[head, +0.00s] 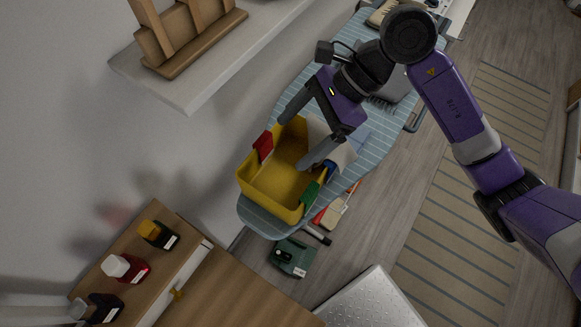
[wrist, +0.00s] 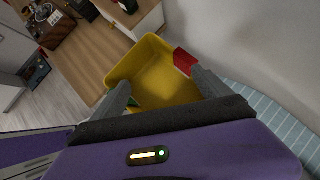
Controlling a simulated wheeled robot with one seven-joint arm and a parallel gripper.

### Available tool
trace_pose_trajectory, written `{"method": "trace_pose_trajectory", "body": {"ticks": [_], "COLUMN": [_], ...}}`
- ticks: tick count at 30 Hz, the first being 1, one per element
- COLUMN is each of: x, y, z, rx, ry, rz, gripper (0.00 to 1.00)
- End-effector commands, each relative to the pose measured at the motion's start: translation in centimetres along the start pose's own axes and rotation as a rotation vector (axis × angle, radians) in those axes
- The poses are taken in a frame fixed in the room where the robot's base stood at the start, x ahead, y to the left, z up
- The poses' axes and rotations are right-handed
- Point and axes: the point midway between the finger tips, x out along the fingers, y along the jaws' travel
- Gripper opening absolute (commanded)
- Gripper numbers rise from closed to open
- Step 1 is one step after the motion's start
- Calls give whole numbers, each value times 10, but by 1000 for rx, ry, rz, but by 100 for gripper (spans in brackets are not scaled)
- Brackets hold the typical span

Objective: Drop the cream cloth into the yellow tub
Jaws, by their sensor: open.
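The yellow tub (head: 270,204) stands on the near end of a blue striped ironing board, with red and green pieces on its rim and a blue one beside my finger. It also shows in the wrist view (wrist: 150,71), where the visible part of its inside looks empty. My gripper (head: 298,139) is open over the tub's far part, its fingers (wrist: 160,80) spread with nothing between them. A pale cream piece, which looks like the cream cloth (head: 344,156), shows at the tub's far end, partly hidden by my gripper. I cannot tell whether it lies inside or against the tub.
The ironing board (head: 262,221) runs away to the upper right, with a grey object behind my gripper. A white shelf (head: 190,91) with a wooden rack juts out at upper left. Bottles stand on a wooden unit (head: 190,255) at lower left. A green object (head: 293,257) is below the board.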

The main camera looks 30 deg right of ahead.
Motion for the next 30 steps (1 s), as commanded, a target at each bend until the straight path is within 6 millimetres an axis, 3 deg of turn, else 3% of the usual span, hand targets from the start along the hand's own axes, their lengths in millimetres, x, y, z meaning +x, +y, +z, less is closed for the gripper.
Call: {"method": "trace_pose_trajectory", "body": {"ticks": [8,30], "x": [-2,-59], "y": [0,0], "z": [1,21], "rx": [-1,-3], "ry": [9,390], "rz": [0,0], "gripper": [87,87]}}
